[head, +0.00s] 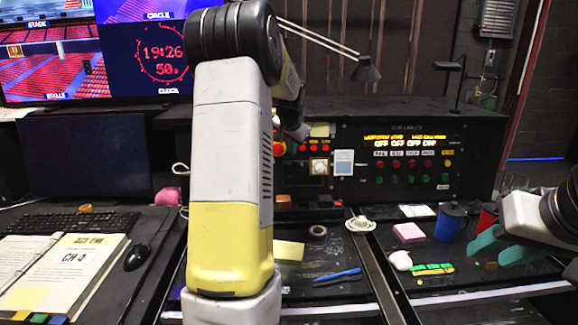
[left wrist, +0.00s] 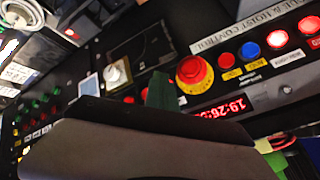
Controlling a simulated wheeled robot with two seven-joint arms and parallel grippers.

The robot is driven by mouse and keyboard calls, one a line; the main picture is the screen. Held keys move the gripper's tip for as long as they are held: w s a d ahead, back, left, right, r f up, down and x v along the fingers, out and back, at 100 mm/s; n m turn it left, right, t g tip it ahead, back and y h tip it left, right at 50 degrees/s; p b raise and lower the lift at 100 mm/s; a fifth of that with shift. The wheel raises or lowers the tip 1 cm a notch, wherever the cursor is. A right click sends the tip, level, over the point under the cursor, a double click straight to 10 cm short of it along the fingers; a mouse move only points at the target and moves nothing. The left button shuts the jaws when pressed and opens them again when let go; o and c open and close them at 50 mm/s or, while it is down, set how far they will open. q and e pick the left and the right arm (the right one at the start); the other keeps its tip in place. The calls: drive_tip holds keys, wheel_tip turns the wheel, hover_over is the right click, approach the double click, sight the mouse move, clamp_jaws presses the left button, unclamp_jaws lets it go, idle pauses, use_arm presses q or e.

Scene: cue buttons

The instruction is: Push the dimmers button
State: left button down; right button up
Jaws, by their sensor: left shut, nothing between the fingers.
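A black control panel stands at the back of the desk, and no label reading dimmers is legible. In the left wrist view it carries a red emergency knob on a yellow collar (left wrist: 194,74), a red button (left wrist: 227,60), a blue button (left wrist: 249,51) and two lit red buttons (left wrist: 277,39). My left gripper's green fingertip (left wrist: 162,92) is shut and empty, in front of the panel, left of the emergency knob in that view. In the head view my left arm hides much of it. My right gripper (head: 503,248) has its teal fingers apart above the desk at right.
The cue lights panel (head: 405,158) has rows of red and green buttons. A lamp (head: 365,70) overhangs the panel.

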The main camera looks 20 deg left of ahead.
use_arm(q)
drive_tip(key=s, duration=0.1)
drive_tip(key=s+d, duration=0.1)
drive_tip(key=s, duration=0.1)
drive_tip(key=s+d+r, duration=0.1)
drive_tip(key=s, duration=0.1)
drive_tip(key=shift+d, duration=0.25)
drive_tip(key=shift+a+f, duration=0.1)
idle(0.7)
